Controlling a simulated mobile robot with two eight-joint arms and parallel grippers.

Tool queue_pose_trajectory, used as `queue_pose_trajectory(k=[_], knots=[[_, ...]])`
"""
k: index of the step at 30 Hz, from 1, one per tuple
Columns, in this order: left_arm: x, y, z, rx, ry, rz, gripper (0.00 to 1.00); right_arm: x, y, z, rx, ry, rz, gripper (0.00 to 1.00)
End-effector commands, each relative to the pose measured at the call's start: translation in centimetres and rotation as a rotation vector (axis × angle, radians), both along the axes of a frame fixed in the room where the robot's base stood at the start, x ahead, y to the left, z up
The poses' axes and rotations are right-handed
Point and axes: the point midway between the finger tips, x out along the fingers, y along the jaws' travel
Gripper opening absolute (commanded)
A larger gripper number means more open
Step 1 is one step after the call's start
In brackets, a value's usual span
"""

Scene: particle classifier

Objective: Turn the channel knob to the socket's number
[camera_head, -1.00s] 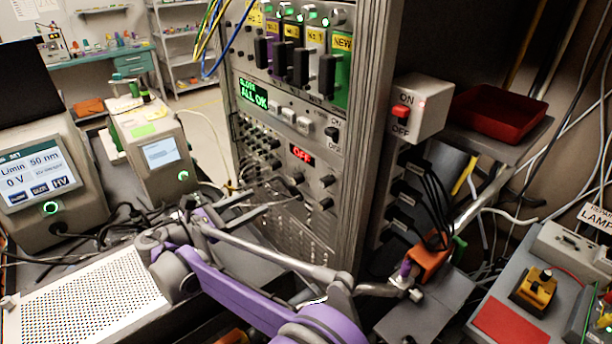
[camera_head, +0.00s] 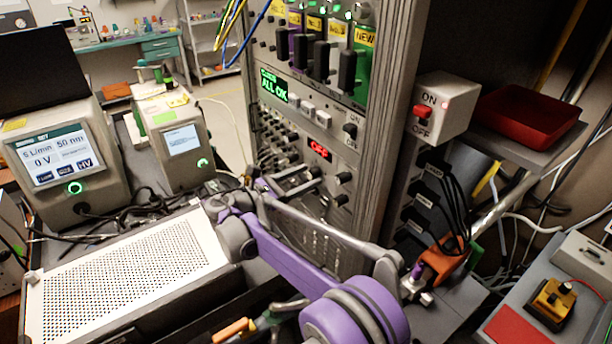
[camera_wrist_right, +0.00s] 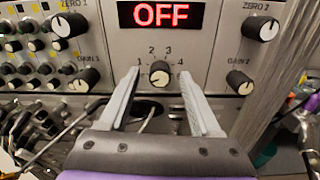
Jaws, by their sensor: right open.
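The channel knob (camera_wrist_right: 159,73) is a small dark knob with a pale face, on the grey panel under the red OFF display (camera_wrist_right: 161,14). The numbers 1 to 5 are arranged around it; its exact pointer direction is too small to tell. My right gripper (camera_wrist_right: 160,76) is open, with one finger on each side of the knob in the right wrist view. I cannot tell whether the fingers touch it. In the head view the right gripper (camera_head: 291,184) reaches to the rack's front panel. My left gripper is not in view. Which socket number applies cannot be read.
Zero 2 (camera_wrist_right: 256,28) and gain 2 (camera_wrist_right: 240,82) knobs sit right of the channel knob; zero 1 (camera_wrist_right: 69,24) and gain 1 (camera_wrist_right: 83,79) sit left. Cables (camera_wrist_right: 70,126) hang at lower left. The rack's side post (camera_head: 384,110) stands right of the panel.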

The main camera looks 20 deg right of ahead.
Motion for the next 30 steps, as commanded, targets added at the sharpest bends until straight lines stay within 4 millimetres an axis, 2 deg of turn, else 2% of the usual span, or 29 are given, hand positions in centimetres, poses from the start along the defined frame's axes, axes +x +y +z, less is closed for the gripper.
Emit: queue_pose_trajectory(k=[10, 11, 21, 30], knots=[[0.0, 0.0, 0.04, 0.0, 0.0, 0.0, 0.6, 0.16, -0.45, -0.01, 0.0, 0.0, 0.001, 0.64], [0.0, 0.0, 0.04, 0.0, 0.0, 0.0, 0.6, 0.16, -0.45, -0.01, 0.0, 0.0, 0.001, 0.61], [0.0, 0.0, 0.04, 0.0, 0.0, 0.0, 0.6, 0.15, -0.43, -0.01, 0.0, 0.0, 0.0, 0.0], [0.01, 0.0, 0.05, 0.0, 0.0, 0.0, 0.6, 0.15, -0.43, -0.01, 0.003, -0.009, 0.0, 0.0]])
